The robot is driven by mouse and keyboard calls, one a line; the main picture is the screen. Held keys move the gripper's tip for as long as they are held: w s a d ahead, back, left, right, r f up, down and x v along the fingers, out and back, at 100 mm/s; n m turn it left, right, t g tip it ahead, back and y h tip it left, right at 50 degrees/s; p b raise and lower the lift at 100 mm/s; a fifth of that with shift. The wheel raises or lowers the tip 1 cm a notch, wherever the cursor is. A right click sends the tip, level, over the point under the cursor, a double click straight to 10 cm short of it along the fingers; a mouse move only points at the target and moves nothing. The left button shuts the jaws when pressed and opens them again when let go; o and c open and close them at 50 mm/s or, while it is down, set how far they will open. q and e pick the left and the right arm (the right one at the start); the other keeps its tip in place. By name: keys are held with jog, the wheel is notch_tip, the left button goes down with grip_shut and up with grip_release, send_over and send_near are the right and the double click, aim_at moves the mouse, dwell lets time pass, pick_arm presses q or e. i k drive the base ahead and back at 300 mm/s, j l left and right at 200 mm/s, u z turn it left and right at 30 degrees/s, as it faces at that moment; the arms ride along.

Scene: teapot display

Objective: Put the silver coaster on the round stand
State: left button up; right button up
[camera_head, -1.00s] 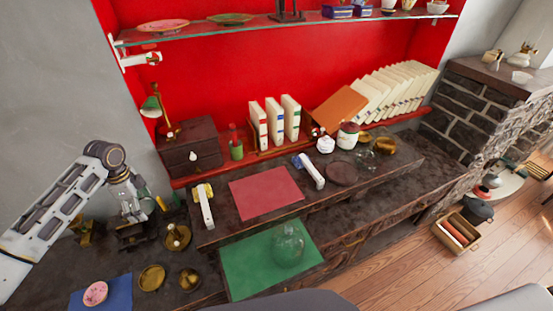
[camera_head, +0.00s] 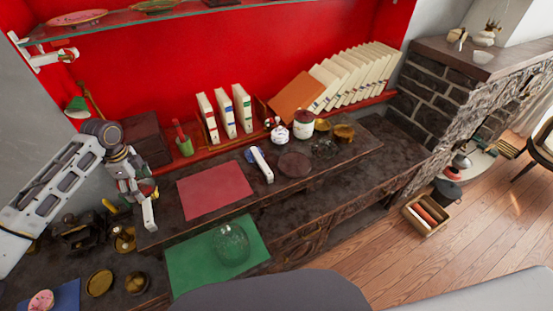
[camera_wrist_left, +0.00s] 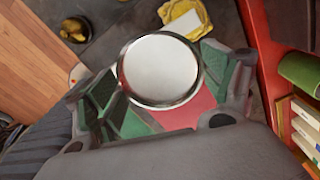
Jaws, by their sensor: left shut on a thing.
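My left gripper (camera_head: 130,187) is above the left end of the raised dark shelf, in front of the small drawer box. In the left wrist view, the gripper (camera_wrist_left: 158,85) is shut on the silver coaster (camera_wrist_left: 158,68), a shiny round disc with a raised rim, held between the green-padded fingers. A dark, flat, round piece (camera_head: 295,165), which looks like the round stand, sits on the raised shelf to the right, well apart from the gripper. Its top looks bare. My right gripper is not in view.
A red mat (camera_head: 214,190) and a white-and-blue tool (camera_head: 261,165) lie between gripper and stand. Jars (camera_head: 303,124) stand behind the stand. A green mat (camera_head: 185,265) bears a glass vessel (camera_head: 231,244). Brass dishes (camera_head: 99,283) are at lower left.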

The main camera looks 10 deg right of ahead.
aim_at(295, 164)
jog(key=l+z, duration=0.1)
jog(key=l, duration=0.3)
jog(key=i+l, duration=0.15)
jog(key=l, duration=0.2)
jog(key=l+z, duration=0.15)
jog(key=l, duration=0.25)
jog(key=i+l+z, duration=0.1)
jog(key=l, duration=0.25)
jog(key=i+l+z, duration=0.1)
jog(key=l, duration=0.3)
jog(key=i, duration=0.1)
